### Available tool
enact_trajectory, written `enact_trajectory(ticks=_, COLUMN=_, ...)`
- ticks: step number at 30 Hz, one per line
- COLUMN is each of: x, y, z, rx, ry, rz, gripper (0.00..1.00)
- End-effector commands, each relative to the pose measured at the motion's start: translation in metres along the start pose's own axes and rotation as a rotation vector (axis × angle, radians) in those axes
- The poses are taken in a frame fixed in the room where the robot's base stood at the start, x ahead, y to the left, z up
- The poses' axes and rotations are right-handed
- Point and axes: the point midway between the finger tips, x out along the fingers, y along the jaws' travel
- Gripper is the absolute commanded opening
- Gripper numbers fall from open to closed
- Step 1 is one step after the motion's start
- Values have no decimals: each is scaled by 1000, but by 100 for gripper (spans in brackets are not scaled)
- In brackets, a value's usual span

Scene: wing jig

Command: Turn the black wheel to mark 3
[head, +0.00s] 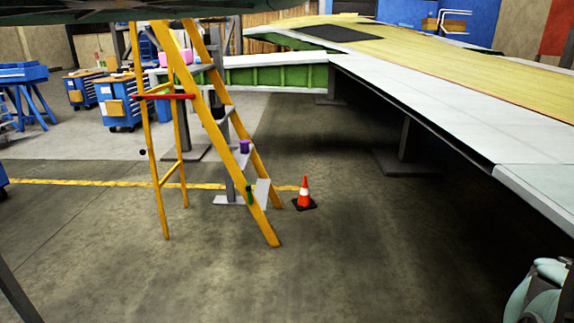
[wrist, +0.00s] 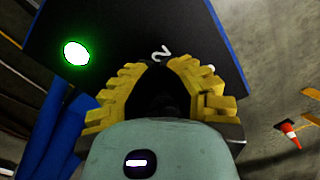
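In the wrist view a dark panel (wrist: 115,35) with blue edges fills the upper part. It bears a white mark 2 (wrist: 160,53), seen turned over, and a glowing green light (wrist: 76,53) at its left. A small white mark (wrist: 211,68) is mostly hidden behind the right finger. My gripper (wrist: 160,68) has its yellow-padded fingers in front of the panel, tips apart. Dark shape between the fingers may be the black wheel (wrist: 158,97); its outline is lost against the panel, and contact is unclear. The head view shows neither wheel nor gripper.
In the head view a yellow ladder (head: 212,110) stands left of centre, with an orange cone (head: 304,195) beside it. A large wing (head: 440,95) on supports spans the right. Blue tool carts (head: 121,108) stand at the left. Floor in the foreground is clear.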

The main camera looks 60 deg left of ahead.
Motion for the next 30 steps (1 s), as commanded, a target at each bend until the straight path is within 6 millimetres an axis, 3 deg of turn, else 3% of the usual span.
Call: enact_trajectory(ticks=30, x=-2, y=-5, z=-6, rx=-3, ry=13, rz=2, gripper=0)
